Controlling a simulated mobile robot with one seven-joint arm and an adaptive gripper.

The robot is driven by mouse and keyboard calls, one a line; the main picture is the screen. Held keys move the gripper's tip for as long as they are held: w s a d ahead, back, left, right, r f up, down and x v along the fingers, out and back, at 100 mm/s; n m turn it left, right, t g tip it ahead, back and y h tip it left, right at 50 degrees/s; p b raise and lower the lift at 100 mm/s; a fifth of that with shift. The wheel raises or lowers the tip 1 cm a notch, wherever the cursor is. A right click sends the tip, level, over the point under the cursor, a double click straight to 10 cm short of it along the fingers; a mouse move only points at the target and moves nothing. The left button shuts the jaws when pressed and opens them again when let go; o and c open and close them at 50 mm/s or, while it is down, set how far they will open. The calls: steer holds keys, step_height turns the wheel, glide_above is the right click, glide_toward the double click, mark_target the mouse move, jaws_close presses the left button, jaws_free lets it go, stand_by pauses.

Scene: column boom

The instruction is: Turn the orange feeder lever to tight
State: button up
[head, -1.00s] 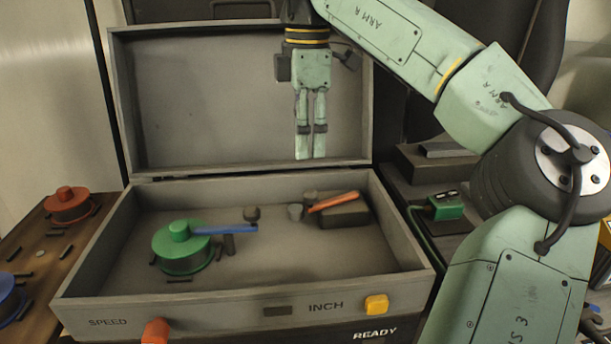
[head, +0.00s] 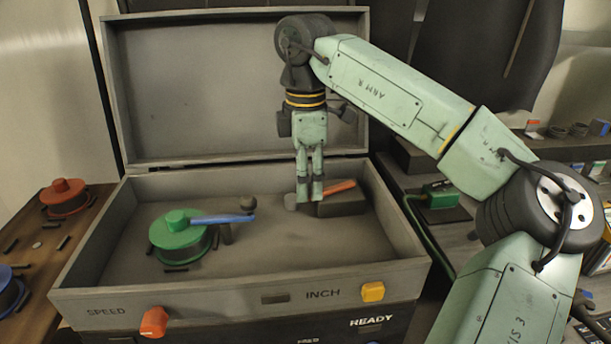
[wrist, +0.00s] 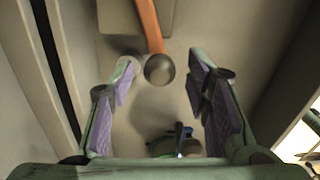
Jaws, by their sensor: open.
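The orange feeder lever (head: 340,187) lies over a dark block inside the open grey case, right of its middle. In the wrist view the orange lever (wrist: 149,25) ends in a round dark knob (wrist: 159,70). My gripper (head: 309,200) points down into the case at the lever's left end and hides part of it in the head view. In the wrist view my gripper (wrist: 160,75) is open, with the knob between and slightly beyond its purple-padded fingers. I cannot tell if a finger touches it.
A green spool (head: 181,235) with a blue lever (head: 222,219) stands left in the case. The case's front wall (head: 200,288) carries an orange knob (head: 153,322) and a yellow button (head: 373,291). The raised lid (head: 200,90) stands behind my gripper.

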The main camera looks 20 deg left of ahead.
steer(key=shift+c, duration=0.5)
jaws_close()
stand_by(0.3)
